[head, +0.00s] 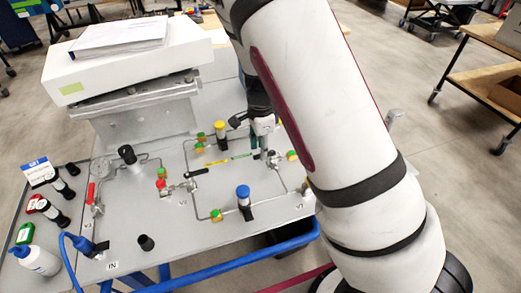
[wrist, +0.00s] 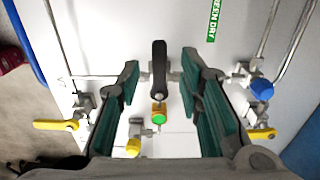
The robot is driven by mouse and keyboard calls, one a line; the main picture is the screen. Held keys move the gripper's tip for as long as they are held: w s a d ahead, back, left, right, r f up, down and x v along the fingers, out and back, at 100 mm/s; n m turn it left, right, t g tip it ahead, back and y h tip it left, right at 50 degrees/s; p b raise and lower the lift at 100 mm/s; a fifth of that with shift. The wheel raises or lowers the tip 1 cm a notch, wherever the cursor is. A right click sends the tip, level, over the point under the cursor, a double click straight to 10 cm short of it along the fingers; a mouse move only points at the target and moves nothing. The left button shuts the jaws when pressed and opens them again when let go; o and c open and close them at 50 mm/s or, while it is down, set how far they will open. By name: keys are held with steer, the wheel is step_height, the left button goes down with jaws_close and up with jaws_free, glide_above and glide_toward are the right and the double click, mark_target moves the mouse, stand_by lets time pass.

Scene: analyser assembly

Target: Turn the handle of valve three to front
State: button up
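My gripper (wrist: 160,95) is open, with its two teal-padded fingers on either side of a black valve handle (wrist: 159,68). Clear gaps show between the handle and both fingers, so they look apart from it. The handle points up in the wrist view, its valve body sitting on a thin pipe. In the head view my gripper (head: 264,135) is low over the right part of the panel, near the valve body (head: 273,160) there. My arm hides part of that area. I cannot read the valve label for certain.
The grey panel (head: 150,235) carries pipes, a blue-capped fitting (head: 243,193), another black-handled valve (head: 195,173) and a red-handled valve (head: 91,192). A white box (head: 130,62) stands at the back left. In the wrist view yellow handles (wrist: 55,125) flank the fingers.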

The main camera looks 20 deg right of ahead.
steer(key=shift+f, duration=0.75)
jaws_close()
